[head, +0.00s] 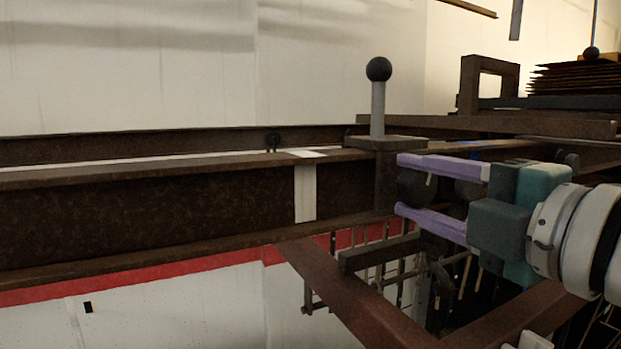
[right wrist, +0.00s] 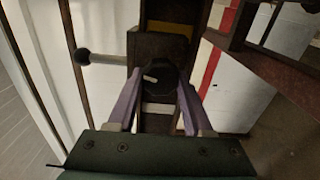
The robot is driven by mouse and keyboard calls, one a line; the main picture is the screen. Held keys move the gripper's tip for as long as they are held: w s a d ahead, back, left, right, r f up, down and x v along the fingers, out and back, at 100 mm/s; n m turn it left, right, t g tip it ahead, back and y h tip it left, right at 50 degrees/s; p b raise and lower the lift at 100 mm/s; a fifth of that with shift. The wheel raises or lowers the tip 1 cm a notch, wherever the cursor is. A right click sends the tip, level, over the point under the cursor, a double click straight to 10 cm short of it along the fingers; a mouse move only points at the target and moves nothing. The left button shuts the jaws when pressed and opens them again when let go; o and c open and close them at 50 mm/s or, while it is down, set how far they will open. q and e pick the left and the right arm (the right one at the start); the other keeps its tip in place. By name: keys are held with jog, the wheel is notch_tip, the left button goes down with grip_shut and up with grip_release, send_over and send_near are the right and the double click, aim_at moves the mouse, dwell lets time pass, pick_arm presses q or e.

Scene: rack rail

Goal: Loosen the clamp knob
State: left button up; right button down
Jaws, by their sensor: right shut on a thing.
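The clamp knob (head: 412,188) is dark and round, on the side of the brown clamp block (head: 388,185) that sits at the rail (head: 150,210). In the right wrist view the knob (right wrist: 160,84) shows a short pale mark on its face. My right gripper (head: 402,184) comes in from the right, its two purple fingers above and below the knob. It is shut on the knob; in the right wrist view the fingers (right wrist: 158,90) lie on either side of it. A grey lever with a black ball (head: 379,69) stands upright on the clamp. My left gripper is not in view.
A pale strip (head: 305,192) crosses the rail left of the clamp. Brown beams (head: 350,300) and thin hanging rods lie below my right gripper. A stack of dark plates (head: 575,78) is at the back right. The space left of the lever above the rail is clear.

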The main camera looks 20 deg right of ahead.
jog(key=n+p, duration=0.1)
jog(key=n, duration=0.5)
jog(key=shift+f+n, duration=0.1)
jog(key=shift+n, duration=0.2)
jog(key=n+p, duration=0.1)
jog(key=n, duration=0.3)
jog(key=shift+d+f, duration=0.1)
jog(key=shift+n, duration=1.1)
jog(key=shift+c, duration=1.5)
grip_release()
